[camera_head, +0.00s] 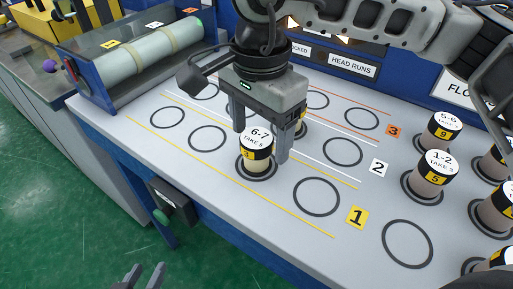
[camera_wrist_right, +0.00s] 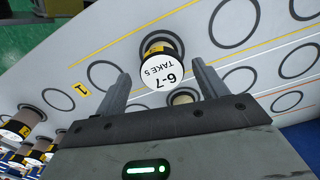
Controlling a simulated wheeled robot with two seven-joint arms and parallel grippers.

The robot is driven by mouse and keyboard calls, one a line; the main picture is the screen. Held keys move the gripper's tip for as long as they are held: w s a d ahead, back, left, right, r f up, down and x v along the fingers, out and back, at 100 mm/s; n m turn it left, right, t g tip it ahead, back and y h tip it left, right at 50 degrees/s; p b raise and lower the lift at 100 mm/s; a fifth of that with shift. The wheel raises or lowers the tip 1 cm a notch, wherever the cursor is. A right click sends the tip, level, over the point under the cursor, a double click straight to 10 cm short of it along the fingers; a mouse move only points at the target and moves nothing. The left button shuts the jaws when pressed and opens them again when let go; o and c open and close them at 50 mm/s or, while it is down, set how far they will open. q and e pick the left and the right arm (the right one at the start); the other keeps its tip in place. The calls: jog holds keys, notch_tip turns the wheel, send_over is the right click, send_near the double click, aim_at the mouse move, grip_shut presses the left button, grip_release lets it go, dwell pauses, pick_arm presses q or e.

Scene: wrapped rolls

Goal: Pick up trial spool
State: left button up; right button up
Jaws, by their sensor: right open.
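A cream spool with a black-and-yellow band and a white top reading "6-7 TAKE 5" (camera_head: 258,150) stands upright in a ring in the front lane, marked 1. My right gripper (camera_head: 261,140) is open, reaching down over it with one finger on either side and no clear contact. In the right wrist view the spool (camera_wrist_right: 161,68) shows beyond and between the open fingers (camera_wrist_right: 160,88). A second spool (camera_head: 301,128) is mostly hidden behind the right gripper's finger. My left gripper (camera_head: 140,277) is at the bottom edge, its fingers apart and empty. No label reading "trial" is visible.
Several similar spools, such as "1-2 TAKE 3" (camera_head: 433,173) and "5-6" (camera_head: 440,131), stand at the right. Empty rings (camera_head: 316,197) lie in the lanes. A roller rack (camera_head: 135,70) stands at the left back, and a sign "HEAD RUNS" (camera_head: 352,65) behind.

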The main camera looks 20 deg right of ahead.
aim_at(258, 136)
notch_tip(258, 136, down, 3)
jog(key=shift+w+f, duration=0.1)
jog(key=shift+w, duration=0.05)
jog(key=c, duration=1.2)
